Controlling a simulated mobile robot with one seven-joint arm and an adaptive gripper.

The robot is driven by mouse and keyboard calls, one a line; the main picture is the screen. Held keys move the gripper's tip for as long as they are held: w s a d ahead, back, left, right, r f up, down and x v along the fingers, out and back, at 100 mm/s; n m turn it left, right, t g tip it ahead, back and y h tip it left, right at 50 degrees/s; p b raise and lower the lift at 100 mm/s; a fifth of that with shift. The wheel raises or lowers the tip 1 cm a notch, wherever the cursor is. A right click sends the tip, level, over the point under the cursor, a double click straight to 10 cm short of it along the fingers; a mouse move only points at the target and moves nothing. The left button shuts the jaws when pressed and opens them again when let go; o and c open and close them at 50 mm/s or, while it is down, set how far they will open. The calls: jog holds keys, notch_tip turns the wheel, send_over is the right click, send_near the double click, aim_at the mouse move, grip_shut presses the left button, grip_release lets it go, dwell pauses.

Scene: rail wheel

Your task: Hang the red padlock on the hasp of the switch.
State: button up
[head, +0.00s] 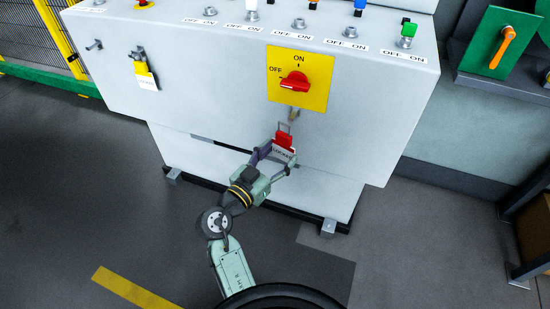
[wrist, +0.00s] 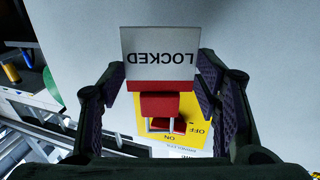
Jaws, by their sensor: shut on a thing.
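The red padlock (head: 284,139) is held in my gripper (head: 279,154) in front of the white cabinet, its grey shackle pointing up. A white tag reading LOCKED (head: 284,154) hangs below its body. In the wrist view the padlock (wrist: 160,103) and tag (wrist: 160,55) sit between my purple finger pads. The hasp (head: 293,113) is a small metal piece below the yellow switch plate (head: 315,92). The red switch handle (head: 295,82) points toward OFF. The shackle top is just below the hasp; I cannot tell whether they touch.
The cabinet (head: 200,65) has a sloped top with several switches. Another hook with a yellow-and-white tag (head: 146,79) hangs at left. A green panel with an orange handle (head: 502,45) is at far right. The cabinet face around the padlock is clear.

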aim_at(278, 150)
jog(key=shift+w+d+f+p, duration=0.1)
jog(key=shift+w+d+p, duration=0.2)
jog(key=shift+w, duration=0.5)
jog(key=shift+w+d+p, duration=0.25)
jog(key=shift+w, duration=0.6)
jog(key=shift+w+d+f+p, duration=0.1)
jog(key=shift+w+d+p, duration=0.2)
jog(key=shift+w, duration=0.7)
jog(key=shift+w+d+f+b, duration=0.2)
jog(key=shift+w+f+b, duration=0.4)
jog(key=shift+b, duration=0.65)
jog(key=o, duration=1.1)
